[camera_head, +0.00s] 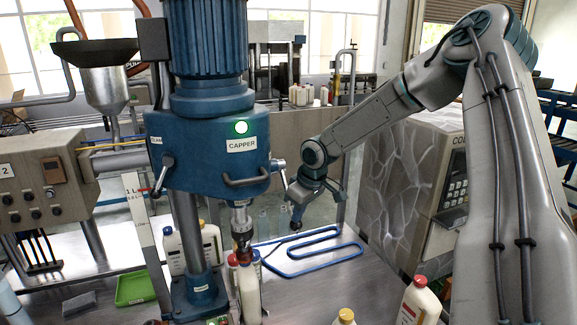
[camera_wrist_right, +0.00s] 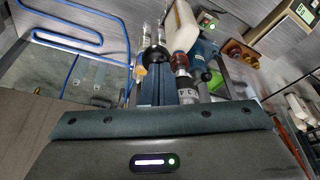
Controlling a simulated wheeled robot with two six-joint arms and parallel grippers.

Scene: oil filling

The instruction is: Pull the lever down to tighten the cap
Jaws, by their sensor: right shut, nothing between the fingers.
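The blue capper (camera_head: 215,165) stands at the left centre with its green lamp lit. A white bottle (camera_head: 250,295) stands under its spindle (camera_head: 241,225); the bottle (camera_wrist_right: 181,28) and its reddish cap (camera_wrist_right: 180,61) also show in the right wrist view. The lever (camera_head: 280,175) comes off the capper's right side and slopes down; a dark knob (camera_head: 297,215) shows near its low end. My right gripper (camera_head: 305,192) is shut with nothing in it, close to the lever. I cannot tell whether it touches. My left gripper is out of view.
A blue looped tube (camera_head: 315,250) lies on the metal table. White bottles with yellow (camera_head: 345,316) and red (camera_head: 419,281) caps stand at the front right. A green tray (camera_head: 135,289) lies at left. A stone-patterned machine (camera_head: 400,190) stands behind my right arm.

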